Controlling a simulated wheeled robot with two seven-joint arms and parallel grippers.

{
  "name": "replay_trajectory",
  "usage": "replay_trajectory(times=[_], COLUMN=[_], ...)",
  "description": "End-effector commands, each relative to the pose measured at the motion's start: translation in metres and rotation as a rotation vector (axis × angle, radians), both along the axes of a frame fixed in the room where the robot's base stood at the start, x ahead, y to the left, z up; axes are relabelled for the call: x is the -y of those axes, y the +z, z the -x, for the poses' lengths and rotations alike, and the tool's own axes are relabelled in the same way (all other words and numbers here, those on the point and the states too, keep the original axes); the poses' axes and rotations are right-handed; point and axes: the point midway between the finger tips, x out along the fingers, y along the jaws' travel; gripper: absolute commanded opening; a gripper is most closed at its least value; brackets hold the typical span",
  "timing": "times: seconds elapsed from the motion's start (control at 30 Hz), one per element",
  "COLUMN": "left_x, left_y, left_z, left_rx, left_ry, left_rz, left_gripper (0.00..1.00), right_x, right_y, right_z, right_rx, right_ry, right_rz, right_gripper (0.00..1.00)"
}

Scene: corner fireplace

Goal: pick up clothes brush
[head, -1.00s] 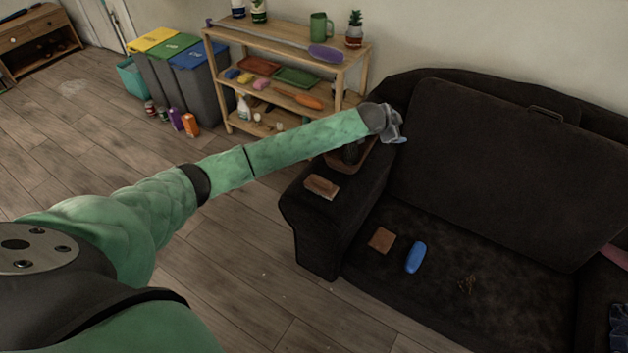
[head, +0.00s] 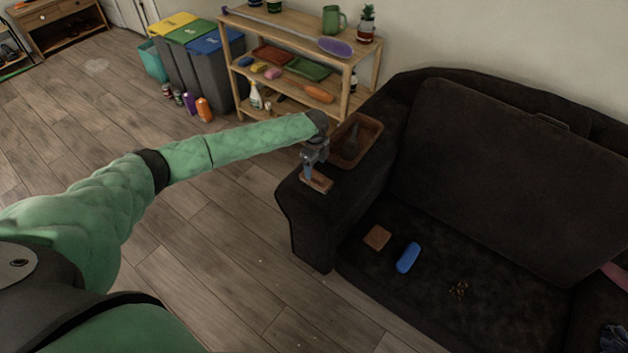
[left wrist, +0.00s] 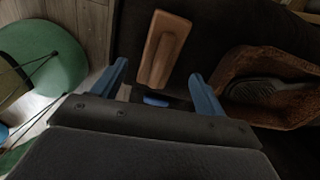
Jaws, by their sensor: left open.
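The clothes brush (head: 318,183) is a small brown wooden block lying on the sofa's left armrest. In the left wrist view, the clothes brush (left wrist: 163,50) lies lengthwise ahead of the blue fingers, with a raised strip along its top. My left gripper (head: 308,171) points down at the brush in the head view and hides part of it. The left gripper (left wrist: 159,72) is open in the left wrist view; the brush lines up with the gap between the fingertips, and no grip on it shows. My right gripper is in neither view.
A brown tray (head: 373,130) with a dark object (head: 350,142) in it sits on the armrest close behind the brush. A brown square (head: 377,237) and a blue oblong (head: 408,257) lie on the sofa seat (head: 470,235). A wooden shelf (head: 290,33) stands behind.

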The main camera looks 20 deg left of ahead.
Motion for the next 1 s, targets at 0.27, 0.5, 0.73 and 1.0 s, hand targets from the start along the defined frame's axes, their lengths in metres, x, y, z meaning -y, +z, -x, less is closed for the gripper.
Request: replay_trajectory(times=[0.27,0.5,0.73,1.0], left_x=[-0.001,0.000,0.001,0.002], left_y=[-0.007,-0.026,-0.041,-0.068], left_z=[0.001,0.001,0.000,0.000], left_rx=[-0.007,-0.005,-0.006,-0.007], left_ry=[-0.094,-0.093,-0.092,-0.091], left_rz=[-0.008,-0.007,-0.007,-0.008], left_gripper=[0.73,0.73,0.73,0.73], right_x=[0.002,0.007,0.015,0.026], right_y=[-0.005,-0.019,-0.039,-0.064], right_z=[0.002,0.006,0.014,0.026], right_rx=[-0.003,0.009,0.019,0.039], right_ry=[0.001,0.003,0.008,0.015], right_rz=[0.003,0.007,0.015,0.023], right_gripper=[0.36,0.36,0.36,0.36])
